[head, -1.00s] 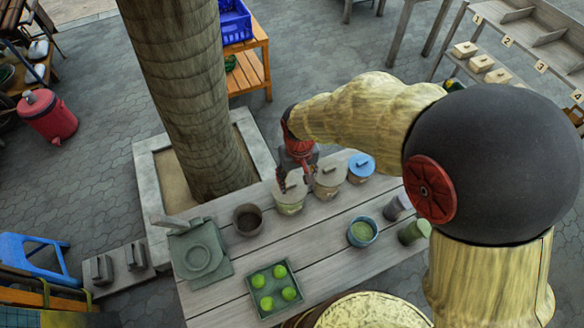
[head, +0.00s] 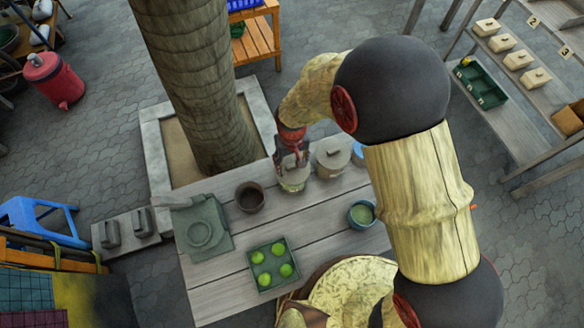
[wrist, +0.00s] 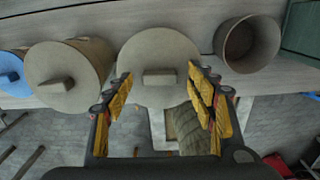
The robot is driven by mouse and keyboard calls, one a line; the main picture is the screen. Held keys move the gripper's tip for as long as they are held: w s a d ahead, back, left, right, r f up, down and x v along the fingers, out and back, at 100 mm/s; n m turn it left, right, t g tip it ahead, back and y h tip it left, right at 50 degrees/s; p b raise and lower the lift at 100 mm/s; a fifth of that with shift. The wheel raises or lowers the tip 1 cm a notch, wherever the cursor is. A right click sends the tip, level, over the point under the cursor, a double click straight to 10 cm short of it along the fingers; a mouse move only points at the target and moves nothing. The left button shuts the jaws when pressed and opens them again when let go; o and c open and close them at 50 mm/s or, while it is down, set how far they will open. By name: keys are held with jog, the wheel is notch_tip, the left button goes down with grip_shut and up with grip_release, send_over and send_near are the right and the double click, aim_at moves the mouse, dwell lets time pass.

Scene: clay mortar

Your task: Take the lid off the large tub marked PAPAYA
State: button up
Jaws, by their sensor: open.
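Three lidded tubs stand in a row near the back edge of the table. No marking is readable, so I cannot tell which says PAPAYA. The pale tub (head: 294,184) has a round lid (wrist: 158,50) with a block handle (wrist: 159,78). The tan tub (head: 331,157) beside it also has a block handle and shows in the wrist view (wrist: 68,75). The blue-lidded tub (head: 357,152) is partly hidden by my arm; it shows in the wrist view (wrist: 12,68). My gripper (head: 292,158) is open and empty at the pale tub, its fingers (wrist: 160,80) either side of the handle, apart from it.
A dark open pot (head: 250,196) stands left of the pale tub. A green tray (head: 250,275) of green fruit, a blue bowl (head: 362,213) and a grey-green board (head: 190,255) are on the table. The tree trunk (head: 200,90) rises behind.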

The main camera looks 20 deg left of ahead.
jog(key=shift+w+f, duration=0.1)
jog(key=shift+f, duration=0.1)
jog(key=shift+r, duration=0.1)
jog(key=shift+c, duration=0.3)
jog(key=shift+c, duration=1.2)
jog(key=c, duration=0.7)
jog(key=shift+c, duration=0.7)
